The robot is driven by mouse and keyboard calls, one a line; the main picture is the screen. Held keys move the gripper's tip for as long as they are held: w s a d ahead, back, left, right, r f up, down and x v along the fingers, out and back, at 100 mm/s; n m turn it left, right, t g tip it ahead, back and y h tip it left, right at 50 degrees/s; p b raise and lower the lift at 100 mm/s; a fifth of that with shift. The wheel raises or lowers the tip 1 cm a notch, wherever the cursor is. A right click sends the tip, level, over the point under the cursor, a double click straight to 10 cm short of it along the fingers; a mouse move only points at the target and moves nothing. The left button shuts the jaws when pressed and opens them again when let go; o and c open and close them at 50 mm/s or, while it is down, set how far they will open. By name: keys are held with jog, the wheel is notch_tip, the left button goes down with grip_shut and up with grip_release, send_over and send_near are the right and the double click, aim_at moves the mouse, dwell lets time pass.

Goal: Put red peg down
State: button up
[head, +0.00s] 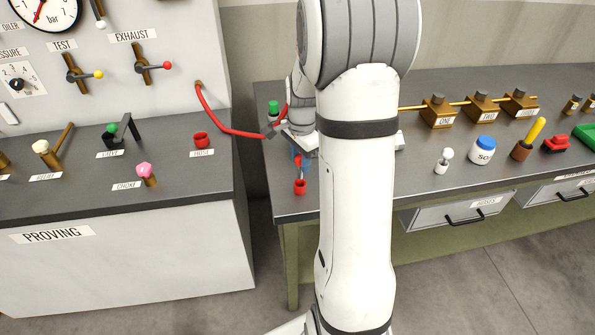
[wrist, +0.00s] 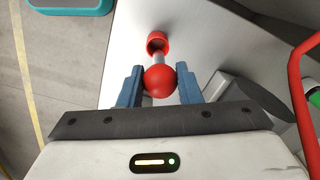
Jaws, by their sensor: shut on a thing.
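The red peg has a round red head and a pale metal shaft. In the wrist view its head (wrist: 160,80) sits between the blue fingers of my gripper (wrist: 160,85), which is shut on it. The shaft points toward a small red cup (wrist: 158,40); I cannot tell whether its tip is inside. In the head view the peg (head: 298,170) hangs below my gripper (head: 297,160), right above the red cup (head: 300,187), near the front left corner of the grey bench. My arm hides part of the bench.
A red hose (head: 225,124) runs from the proving panel to near my wrist. A green-topped thing (head: 273,107) stands behind the gripper. To the right on the bench are a white-knobbed peg (head: 443,160), a blue-lidded jar (head: 482,150) and brass blocks (head: 437,113). A gap separates bench and proving cabinet.

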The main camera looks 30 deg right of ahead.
aim_at(300, 178)
jog(key=shift+f+p, duration=0.3)
jog(key=shift+f, duration=2)
jog(key=shift+f, duration=0.2)
jog(key=o, duration=1)
jog(key=shift+r, duration=0.1)
